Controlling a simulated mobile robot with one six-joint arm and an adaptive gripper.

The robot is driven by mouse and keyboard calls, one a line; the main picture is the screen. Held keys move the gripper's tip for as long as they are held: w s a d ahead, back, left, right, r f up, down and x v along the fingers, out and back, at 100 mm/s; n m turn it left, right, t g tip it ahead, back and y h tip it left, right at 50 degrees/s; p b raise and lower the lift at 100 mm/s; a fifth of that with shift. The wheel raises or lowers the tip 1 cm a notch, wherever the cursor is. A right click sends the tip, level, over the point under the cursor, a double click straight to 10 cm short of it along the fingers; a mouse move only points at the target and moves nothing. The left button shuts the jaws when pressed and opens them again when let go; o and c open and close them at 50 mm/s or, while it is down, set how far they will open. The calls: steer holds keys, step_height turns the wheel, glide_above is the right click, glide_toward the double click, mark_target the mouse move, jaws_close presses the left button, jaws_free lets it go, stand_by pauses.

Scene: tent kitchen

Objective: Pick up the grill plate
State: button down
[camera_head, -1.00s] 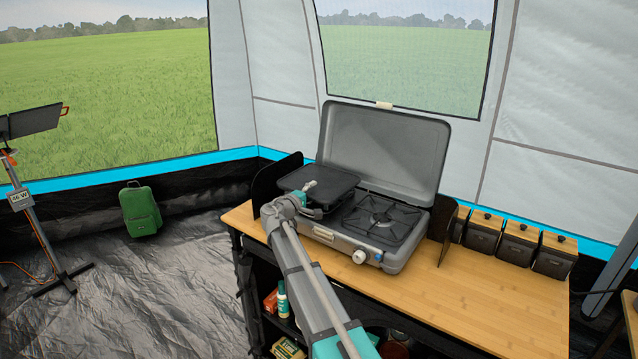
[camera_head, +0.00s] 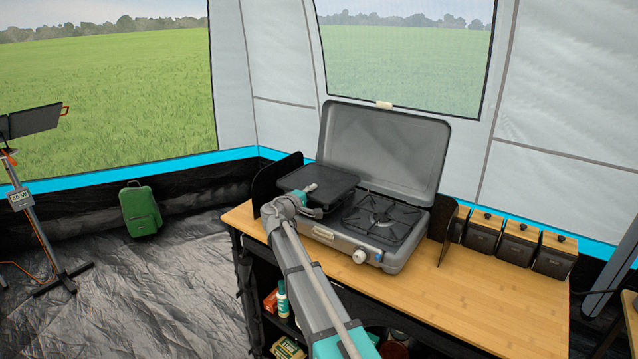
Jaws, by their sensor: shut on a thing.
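The dark grill plate (camera_head: 322,183) lies level over the left burner of the grey camping stove (camera_head: 335,242). My gripper (camera_head: 306,206) is at the plate's front left edge, where my arm reaches in from the front. It is shut on the grill plate. My own wrist hides the fingertips and the exact point of contact. I cannot tell whether the plate rests on the stove or is slightly raised.
The stove's open lid (camera_head: 384,145) stands behind the plate. Dark side panels (camera_head: 276,176) flank the stove. Several lidded canisters (camera_head: 517,240) stand at the right on the wooden counter (camera_head: 470,305). The counter's front right is clear.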

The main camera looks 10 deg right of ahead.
steer(key=shift+r, duration=0.2)
stand_by(0.4)
step_height(320, 180, up, 2)
steer(key=shift+r+p, duration=0.1)
steer(key=shift+p, duration=1.15)
steer(key=s+r+p, duration=0.1)
steer(key=r+p, duration=0.1)
steer(key=s+r+p, duration=0.4)
steer(key=r+p, duration=0.1)
steer(key=shift+s+d, duration=0.1)
steer(key=s+r+p, duration=0.3)
steer(key=s, duration=0.5)
steer(key=shift+s+r, duration=0.2)
steer(key=shift+s, duration=0.2)
steer(key=shift+d, duration=0.1)
